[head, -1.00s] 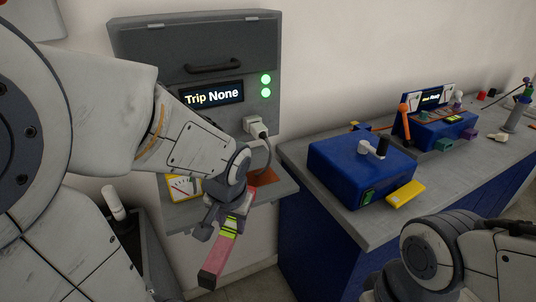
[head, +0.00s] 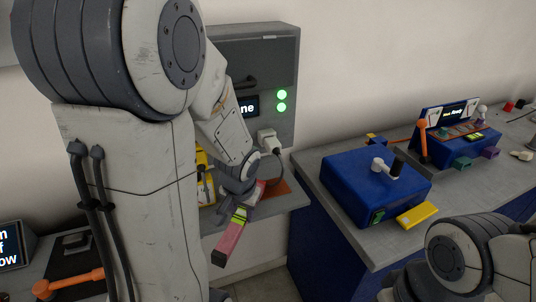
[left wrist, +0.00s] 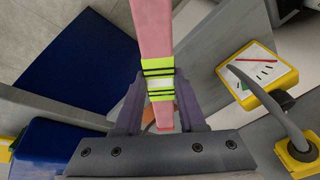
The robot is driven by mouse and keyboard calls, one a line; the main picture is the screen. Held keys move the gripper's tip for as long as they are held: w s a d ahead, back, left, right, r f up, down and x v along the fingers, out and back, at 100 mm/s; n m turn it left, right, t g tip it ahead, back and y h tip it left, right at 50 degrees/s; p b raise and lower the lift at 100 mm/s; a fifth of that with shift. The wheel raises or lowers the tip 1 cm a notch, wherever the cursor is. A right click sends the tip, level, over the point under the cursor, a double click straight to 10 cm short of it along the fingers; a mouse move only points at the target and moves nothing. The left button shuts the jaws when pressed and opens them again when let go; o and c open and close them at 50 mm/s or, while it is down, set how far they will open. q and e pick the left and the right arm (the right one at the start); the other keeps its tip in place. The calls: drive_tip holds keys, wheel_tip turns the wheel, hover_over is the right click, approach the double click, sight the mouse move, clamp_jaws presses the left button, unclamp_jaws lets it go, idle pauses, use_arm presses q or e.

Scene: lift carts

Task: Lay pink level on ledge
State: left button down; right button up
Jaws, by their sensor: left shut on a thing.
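The pink level (head: 231,239) is a long bar with a yellow-green banded middle and a dark near end. My left gripper (head: 241,213) is shut around that band; in the left wrist view the level (left wrist: 152,28) runs between the two fingers (left wrist: 158,98). The grey ledge (head: 296,200) juts from the wall panel. In the head view the level crosses the ledge's front edge, its near end sticking out in front. I cannot tell whether it touches the ledge. My right arm is at the lower right, its gripper out of view.
A grey panel (head: 270,60) with green lights stands above the ledge, a plug and cable (head: 268,140) at its right. A yellow-framed card (left wrist: 262,72) is beside the gripper. The bench to the right holds a blue box (head: 370,185) and a yellow block (head: 417,214).

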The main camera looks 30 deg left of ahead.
use_arm(q)
drive_tip(key=shift+w+a+r+p, duration=0.25)
drive_tip(key=shift+a+r+p, duration=0.15)
drive_tip(key=shift+p, duration=0.35)
drive_tip(key=w+a+p, duration=0.1)
drive_tip(key=w+a, duration=0.1)
drive_tip(key=w+a+p, duration=0.1)
drive_tip(key=w+a, duration=0.1)
drive_tip(key=a, duration=0.1)
drive_tip(key=w+a+p, duration=0.2)
drive_tip(key=shift+w+a+f, duration=0.2)
drive_tip(key=shift+w+f, duration=0.1)
drive_tip(key=shift+f, duration=0.05)
drive_tip(key=shift+w+a+p, duration=0.2)
drive_tip(key=shift+a+p, duration=0.05)
drive_tip(key=shift+p, duration=0.1)
drive_tip(key=shift+w+a+r+p, duration=0.1)
drive_tip(key=shift+w+a+p, duration=0.35)
drive_tip(key=shift+a+p, duration=0.1)
wheel_tip(320, 180, down, 3)
drive_tip(key=shift+f+b, duration=0.15)
drive_tip(key=shift+b, duration=0.9)
drive_tip(key=shift+f, duration=0.2)
drive_tip(key=shift+r, duration=0.1)
use_arm(e)
wheel_tip(320, 180, up, 7)
drive_tip(key=shift+f, duration=0.15)
